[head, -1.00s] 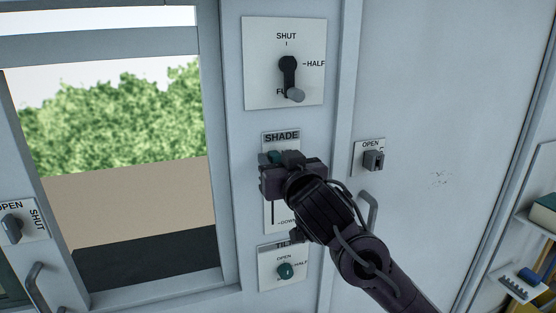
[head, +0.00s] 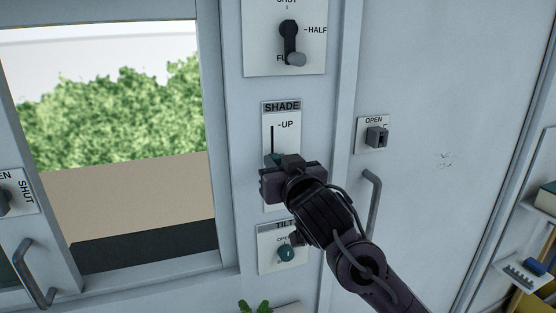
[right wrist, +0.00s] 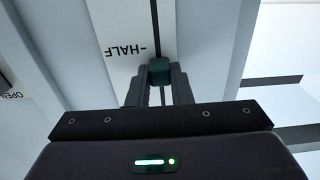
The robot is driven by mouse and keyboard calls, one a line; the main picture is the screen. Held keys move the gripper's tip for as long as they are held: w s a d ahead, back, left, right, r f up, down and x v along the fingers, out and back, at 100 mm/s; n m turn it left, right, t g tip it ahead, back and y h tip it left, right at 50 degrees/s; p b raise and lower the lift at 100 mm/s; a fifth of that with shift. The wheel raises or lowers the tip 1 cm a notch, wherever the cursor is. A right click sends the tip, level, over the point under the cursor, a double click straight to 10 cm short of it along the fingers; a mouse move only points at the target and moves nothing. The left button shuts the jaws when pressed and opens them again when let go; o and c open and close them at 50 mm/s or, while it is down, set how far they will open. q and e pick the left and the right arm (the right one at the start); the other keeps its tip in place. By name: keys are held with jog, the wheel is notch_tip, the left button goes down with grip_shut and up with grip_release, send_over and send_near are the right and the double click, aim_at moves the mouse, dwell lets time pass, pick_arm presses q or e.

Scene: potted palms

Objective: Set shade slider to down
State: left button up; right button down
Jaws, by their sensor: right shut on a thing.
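The SHADE panel (head: 268,118) is on the wall post right of the window. It has a vertical slot with UP at the top; its lower part is behind my right gripper in the head view. The DOWN mark is hidden. My left gripper is not in view.
A TILT panel (head: 266,255) with a round teal knob (head: 286,254) is just below. A lever panel (head: 262,45) is above. To the right are an OPEN switch (head: 376,137) and a door handle (head: 373,205). A plant (head: 255,306) shows at the bottom.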

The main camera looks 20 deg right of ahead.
notch_tip(320, 180, down, 11)
jog(key=b, duration=0.7)
jog(key=shift+f, duration=0.35)
jog(key=shift+a+f, duration=0.1)
jog(key=c, duration=1.3)
grip_release()
jog(key=s+b, duration=0.1)
jog(key=s, duration=0.3)
jog(key=s+b, duration=0.1)
jog(key=s, duration=0.3)
jog(key=shift+d+b, duration=0.2)
jog(key=shift+b, duration=0.1)
